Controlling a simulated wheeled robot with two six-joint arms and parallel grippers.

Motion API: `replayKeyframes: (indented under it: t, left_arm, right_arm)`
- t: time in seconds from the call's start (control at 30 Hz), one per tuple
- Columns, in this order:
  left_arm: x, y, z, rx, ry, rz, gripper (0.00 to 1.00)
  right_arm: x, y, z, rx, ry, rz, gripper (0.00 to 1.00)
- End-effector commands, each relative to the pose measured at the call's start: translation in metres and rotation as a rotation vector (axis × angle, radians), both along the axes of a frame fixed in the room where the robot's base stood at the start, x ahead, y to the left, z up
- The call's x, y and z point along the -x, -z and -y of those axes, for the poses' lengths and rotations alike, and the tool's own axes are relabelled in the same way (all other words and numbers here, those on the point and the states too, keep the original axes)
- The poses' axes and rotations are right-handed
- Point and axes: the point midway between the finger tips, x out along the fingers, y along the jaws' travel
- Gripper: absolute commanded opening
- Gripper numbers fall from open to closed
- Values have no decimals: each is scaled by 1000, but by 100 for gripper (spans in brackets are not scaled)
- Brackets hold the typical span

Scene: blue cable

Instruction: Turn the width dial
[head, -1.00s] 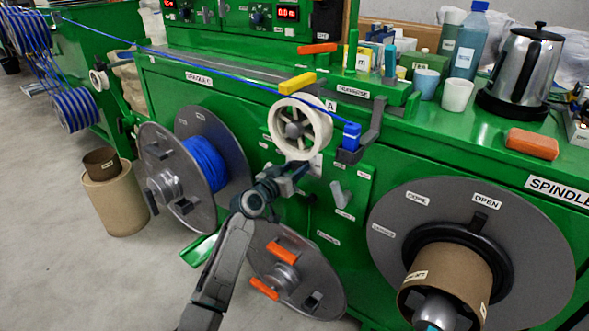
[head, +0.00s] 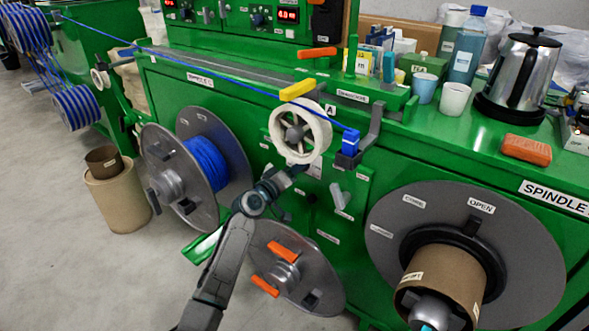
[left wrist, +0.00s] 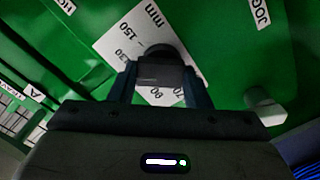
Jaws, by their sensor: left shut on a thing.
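The width dial shows in the left wrist view as a dark round knob (left wrist: 158,52) on a white scale plate (left wrist: 118,45) marked in mm, with numbers such as 150 and 130. My left gripper (left wrist: 160,78) is shut on the dial, one finger on each side of a dark block-like part. In the head view my left gripper (head: 292,172) reaches the green panel just below the white spoked wheel (head: 300,132). The dial itself is mostly hidden there by the gripper and wheel. My right gripper is in neither view.
A grey lever (head: 340,195) sticks out right of the gripper. A reel with blue cable (head: 207,163) stands to the left, a disc with orange handles (head: 290,268) below. A blue cable (head: 230,84) runs above to a blue clip (head: 350,142).

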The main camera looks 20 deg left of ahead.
Motion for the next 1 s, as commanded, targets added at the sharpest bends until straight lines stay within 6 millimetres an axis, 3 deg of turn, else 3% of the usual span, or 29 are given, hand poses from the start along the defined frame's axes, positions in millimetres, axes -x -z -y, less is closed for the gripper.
replayKeyframes:
  t: [0.5,0.53,0.6,1.0]
  left_arm:
    - [0,1,0,19,-1,-8,21]
    - [0,1,0,19,-1,-8,49]
    - [0,1,0,19,-1,-8,63]
    - [7,1,-3,18,-1,-7,65]
  right_arm:
    - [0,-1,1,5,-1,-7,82]
    - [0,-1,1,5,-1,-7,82]
    - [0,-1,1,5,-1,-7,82]
    - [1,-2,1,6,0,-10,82]
